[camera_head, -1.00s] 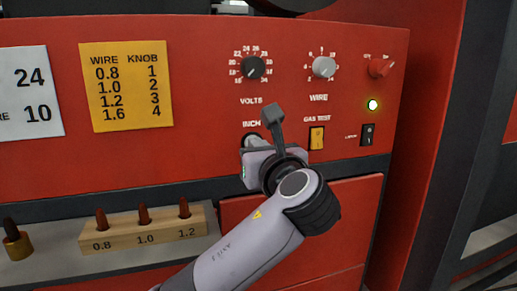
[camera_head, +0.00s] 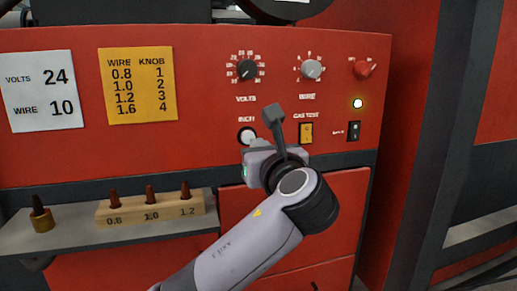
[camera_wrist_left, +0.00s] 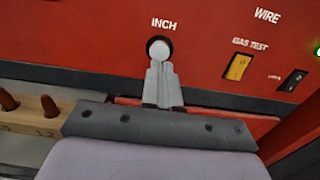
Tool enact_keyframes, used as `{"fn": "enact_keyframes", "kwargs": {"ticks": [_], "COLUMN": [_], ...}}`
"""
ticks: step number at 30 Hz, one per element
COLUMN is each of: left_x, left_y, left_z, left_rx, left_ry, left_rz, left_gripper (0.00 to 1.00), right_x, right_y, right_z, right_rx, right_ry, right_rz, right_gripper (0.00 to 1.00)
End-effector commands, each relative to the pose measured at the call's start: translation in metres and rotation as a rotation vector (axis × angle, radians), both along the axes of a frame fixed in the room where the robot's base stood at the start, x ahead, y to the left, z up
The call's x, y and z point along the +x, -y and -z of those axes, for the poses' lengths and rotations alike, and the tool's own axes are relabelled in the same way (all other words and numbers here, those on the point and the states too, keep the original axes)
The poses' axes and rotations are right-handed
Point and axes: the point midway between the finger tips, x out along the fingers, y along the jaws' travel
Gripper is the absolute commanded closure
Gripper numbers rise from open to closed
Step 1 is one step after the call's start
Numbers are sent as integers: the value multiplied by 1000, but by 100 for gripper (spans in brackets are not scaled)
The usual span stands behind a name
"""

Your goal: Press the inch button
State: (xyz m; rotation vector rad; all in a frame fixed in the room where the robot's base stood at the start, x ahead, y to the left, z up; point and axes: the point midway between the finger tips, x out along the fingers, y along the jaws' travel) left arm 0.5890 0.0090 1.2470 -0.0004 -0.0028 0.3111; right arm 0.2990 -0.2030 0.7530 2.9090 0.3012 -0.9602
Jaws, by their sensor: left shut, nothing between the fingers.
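The inch button (camera_head: 246,136) is a round white button in a dark ring under the INCH label on the red panel. It also shows in the left wrist view (camera_wrist_left: 159,48), just beyond the fingertips. My left gripper (camera_head: 251,150) is just below the button in the head view, its fingers mostly hidden by its own body. In the left wrist view the fingers (camera_wrist_left: 160,70) are shut together and empty. Their tips overlap the button's lower edge there; I cannot tell whether they touch it. My right gripper is not in view.
Right of the button are the yellow gas test switch (camera_head: 306,133) and a black rocker switch (camera_head: 354,131). The volts knob (camera_head: 247,69) and wire knob (camera_head: 311,69) are above. A wooden block (camera_head: 150,211) with several tips stands on the grey shelf at left.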

Motion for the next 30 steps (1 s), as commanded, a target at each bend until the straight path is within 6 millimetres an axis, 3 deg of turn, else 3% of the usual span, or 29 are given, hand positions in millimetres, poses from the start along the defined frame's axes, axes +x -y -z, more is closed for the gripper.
{"fn": "enact_keyframes", "kwargs": {"ticks": [6,12,30], "left_x": [-48,-74,-80], "left_y": [17,25,26], "left_z": [3,2,1], "left_rx": [-1,0,1], "left_ry": [1,0,-1], "left_rz": [6,3,2], "left_gripper": [100,100,100], "right_x": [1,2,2], "right_y": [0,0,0], "right_z": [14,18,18], "right_rx": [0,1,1], "right_ry": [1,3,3], "right_rz": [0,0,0], "right_gripper": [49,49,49]}}
